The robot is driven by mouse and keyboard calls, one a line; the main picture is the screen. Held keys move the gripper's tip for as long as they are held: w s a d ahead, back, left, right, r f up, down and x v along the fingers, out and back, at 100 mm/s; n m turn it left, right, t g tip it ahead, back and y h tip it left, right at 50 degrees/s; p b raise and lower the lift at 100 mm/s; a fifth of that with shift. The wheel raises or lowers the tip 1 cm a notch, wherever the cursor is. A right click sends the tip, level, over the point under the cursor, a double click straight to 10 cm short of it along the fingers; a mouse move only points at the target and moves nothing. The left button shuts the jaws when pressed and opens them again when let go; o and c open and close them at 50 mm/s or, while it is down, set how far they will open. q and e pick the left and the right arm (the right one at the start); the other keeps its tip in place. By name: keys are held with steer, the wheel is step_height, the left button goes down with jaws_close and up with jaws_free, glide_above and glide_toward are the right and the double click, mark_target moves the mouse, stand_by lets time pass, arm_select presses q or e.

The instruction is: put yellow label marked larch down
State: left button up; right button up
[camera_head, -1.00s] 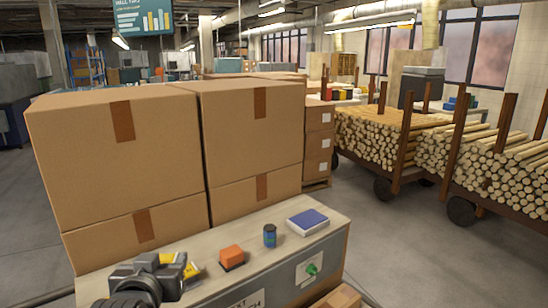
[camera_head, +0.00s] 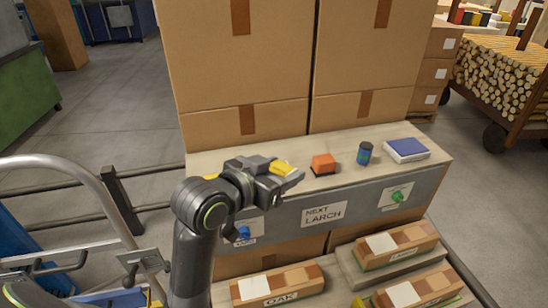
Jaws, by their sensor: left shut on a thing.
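My left gripper (camera_head: 290,174) is shut on a yellow label (camera_head: 282,166), just over the left part of the wooden shelf top (camera_head: 220,160). The jaws cover much of the label, and no writing on it can be read. I cannot tell whether the label touches the shelf top. A sign reading NEXT LARCH (camera_head: 323,213) is on the grey front below. My right gripper is not in view.
An orange block (camera_head: 323,163), a blue can (camera_head: 364,154) and a blue-topped pad (camera_head: 407,148) stand right of the gripper. Large cartons (camera_head: 245,60) rise behind. Below are trays of wood blocks, one marked OAK (camera_head: 281,298).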

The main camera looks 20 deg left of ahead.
arm_select(q)
steer(key=s+d+f+m+g+h, duration=0.2)
steer(key=d+f+m+g+h, duration=0.2)
steer(key=d+m+g+h, duration=0.1)
steer(key=s+d+f+m+g+h, duration=0.3)
steer(key=d+f+m+g+h, duration=0.1)
steer(key=d+m+g, duration=0.2)
steer(key=shift+s+d+m+g+h, duration=0.25)
steer(key=shift+m+g+h, duration=0.15)
steer(key=shift+m+g, duration=0.6)
